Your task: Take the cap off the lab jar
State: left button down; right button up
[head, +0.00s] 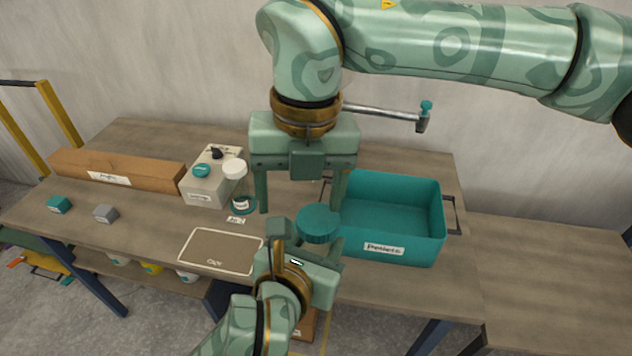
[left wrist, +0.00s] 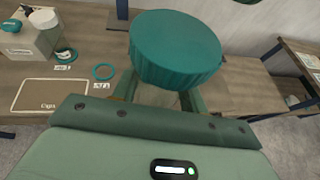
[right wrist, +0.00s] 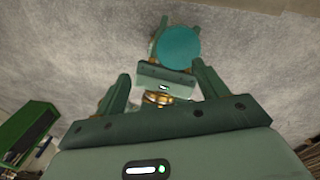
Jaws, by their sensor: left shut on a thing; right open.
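The lab jar is held upright by my left gripper (head: 308,243), which is shut on it. Its round teal cap (head: 318,221) is on top and shows large, with a ridged side, in the left wrist view (left wrist: 175,48). The jar body is mostly hidden below the cap and between the fingers. My right gripper (head: 300,203) is open and empty, fingers pointing down. It is above and slightly behind the cap in the head view, not touching it. In the right wrist view the cap (right wrist: 178,48) lies ahead of the open fingers, right of their middle.
A teal Pellets bin (head: 405,250) stands close to the right. A framed mat (head: 215,252) lies to the left. A long brown carton (head: 120,175) lies at the back left.

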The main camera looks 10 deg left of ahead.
aim_at(318, 217)
jog(key=r+m, duration=0.1)
jog(key=m, duration=0.1)
jog(key=w+d+r+m, duration=0.1)
jog(key=m, duration=0.1)
jog(key=r+m, duration=0.1)
jog(key=m, duration=0.2)
jog(key=shift+w+d+r+h, duration=0.1)
jog(key=shift+w+d+h, duration=0.2)
jog(key=shift+w, duration=0.05)
jog(key=shift+s+d+f+m, duration=0.1)
jog(key=shift+d+f+m, duration=0.15)
jog(key=shift+m, duration=0.25)
notch_tip(318, 217, down, 8)
jog(key=shift+r, duration=0.2)
